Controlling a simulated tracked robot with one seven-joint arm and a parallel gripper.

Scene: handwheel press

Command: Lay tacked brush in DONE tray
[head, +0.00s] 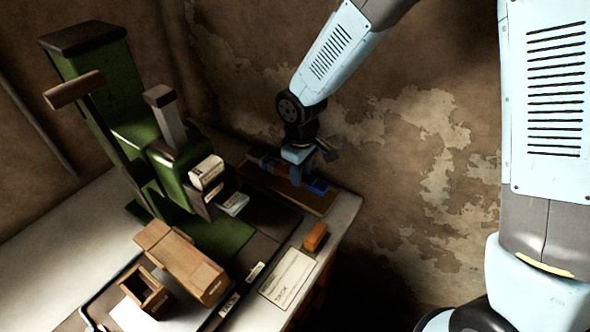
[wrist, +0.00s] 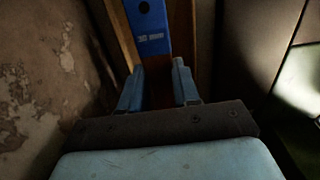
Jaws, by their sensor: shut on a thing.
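My gripper (head: 305,176) is low over a long wooden tray (head: 282,196) at the back right of the table. It is shut on the brush, a flat blue piece (head: 317,187) marked "30 mm". In the wrist view, the blue brush part (wrist: 150,28) with a small hole runs out beyond my fingertips (wrist: 158,82), with a reddish-brown strip between the fingers. Wooden tray edges (wrist: 124,38) lie alongside it. I cannot tell whether the brush touches the tray floor. The rest of the brush is hidden.
A green press (head: 100,85) with a wooden-ended lever stands left. An orange block (head: 315,237) and a white card (head: 288,278) lie in front of the tray. A wooden block (head: 180,262) and open wooden box (head: 150,290) stand nearer. The wall is close behind.

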